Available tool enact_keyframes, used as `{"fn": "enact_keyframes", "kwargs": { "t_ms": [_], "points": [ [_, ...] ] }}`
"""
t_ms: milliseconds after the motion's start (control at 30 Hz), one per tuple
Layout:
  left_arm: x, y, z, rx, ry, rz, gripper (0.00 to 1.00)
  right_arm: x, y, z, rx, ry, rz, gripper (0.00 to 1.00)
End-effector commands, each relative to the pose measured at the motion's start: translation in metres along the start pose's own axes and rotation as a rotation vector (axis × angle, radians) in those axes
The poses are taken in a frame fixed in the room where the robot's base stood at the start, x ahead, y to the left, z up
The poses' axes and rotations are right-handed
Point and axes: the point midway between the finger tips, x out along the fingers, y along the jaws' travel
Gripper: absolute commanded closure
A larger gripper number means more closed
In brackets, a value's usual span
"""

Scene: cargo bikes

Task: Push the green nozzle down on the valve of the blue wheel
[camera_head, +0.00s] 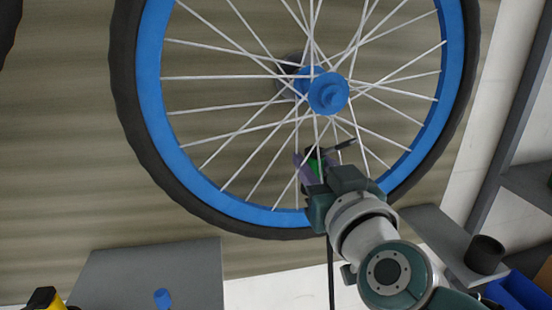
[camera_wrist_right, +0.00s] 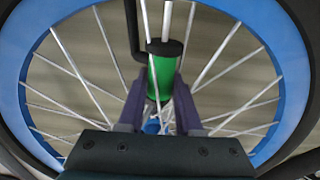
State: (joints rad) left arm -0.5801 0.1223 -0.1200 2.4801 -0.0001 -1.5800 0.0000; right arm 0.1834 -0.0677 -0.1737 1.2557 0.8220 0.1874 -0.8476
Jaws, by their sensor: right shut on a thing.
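The blue wheel (camera_head: 153,105), with a black tyre and white spokes, fills the upper middle of the head view. Its blue rim also shows in the right wrist view (camera_wrist_right: 285,45). My right gripper (camera_head: 313,167) is at the lower spokes, between hub and rim. Its purple fingers are shut on the green nozzle (camera_wrist_right: 161,76), which has a black end and a black hose beside it. In the head view only a little green of the nozzle shows between the fingers. I cannot make out the valve. My left gripper is not in view.
The blue hub (camera_head: 328,94) is just above my right gripper. A grey surface (camera_head: 150,275) with a small blue piece (camera_head: 162,298) is at the lower left, near a yellow and black object (camera_head: 44,298). A black cylinder (camera_head: 485,254) and blue bin (camera_head: 520,291) are at the lower right.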

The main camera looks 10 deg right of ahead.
Motion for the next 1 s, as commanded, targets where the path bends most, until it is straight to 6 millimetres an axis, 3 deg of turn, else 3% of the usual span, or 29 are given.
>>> {"fn": "enact_keyframes", "kwargs": {
  "t_ms": [267,300,567,767,833,1000],
  "points": [
    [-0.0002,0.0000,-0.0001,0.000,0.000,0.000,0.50,0.0002,0.0002,-0.0006,0.000,0.001,0.000,1.00],
    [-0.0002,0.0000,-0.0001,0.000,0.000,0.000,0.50,0.0002,0.0002,-0.0006,0.000,0.001,0.000,0.63],
    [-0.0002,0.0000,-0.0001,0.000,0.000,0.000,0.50,0.0001,0.0001,-0.0003,0.000,0.000,0.000,0.34],
    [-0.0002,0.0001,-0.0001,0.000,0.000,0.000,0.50,0.0000,0.0001,-0.0001,0.000,0.000,0.000,0.31],
    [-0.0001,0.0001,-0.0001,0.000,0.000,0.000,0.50,-0.0002,0.0000,0.0005,0.000,-0.002,0.000,0.25],
    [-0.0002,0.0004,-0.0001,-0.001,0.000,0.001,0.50,-0.0001,0.0000,0.0003,0.000,-0.001,0.000,0.25]
  ]
}}
